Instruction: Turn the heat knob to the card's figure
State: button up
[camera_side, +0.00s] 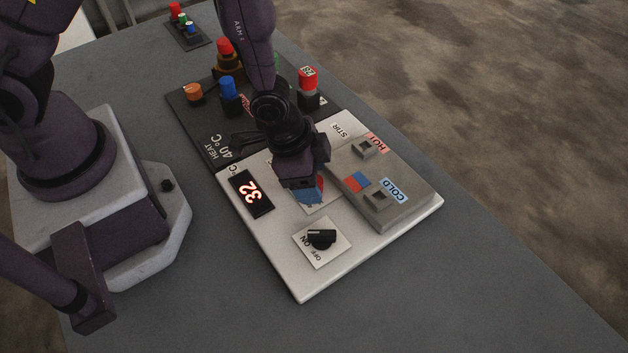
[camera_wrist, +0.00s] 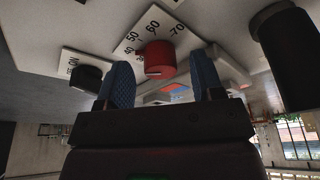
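The heat knob (camera_wrist: 155,58) is red and stands on a white dial plate with figures including 50, 60 and 70 in the wrist view. A pale mark shows on its near side; I cannot tell which figure it points to. My gripper (camera_wrist: 164,72) is open, its two blue fingers apart on either side of the knob in the picture. Contact is not clear. In the side view my gripper (camera_side: 312,190) hides the knob. The card's figure, "HEAT 40 °C" (camera_side: 220,148), shows on the black panel. The display (camera_side: 250,192) reads 32.
A black ON/OFF switch (camera_side: 320,238) sits near the front of the white panel. A grey block (camera_side: 395,205) with HOT and COLD labels stands right of my gripper. Orange (camera_side: 194,93), blue (camera_side: 229,92) and red-topped (camera_side: 307,85) pieces stand behind. The right tabletop is clear.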

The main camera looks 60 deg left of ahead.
notch_tip(320, 180, up, 7)
jog(key=shift+s+a, duration=0.4)
dwell(0.4)
jog(key=v, duration=1.3)
jog(key=shift+d+f, duration=0.1)
dwell(1.0)
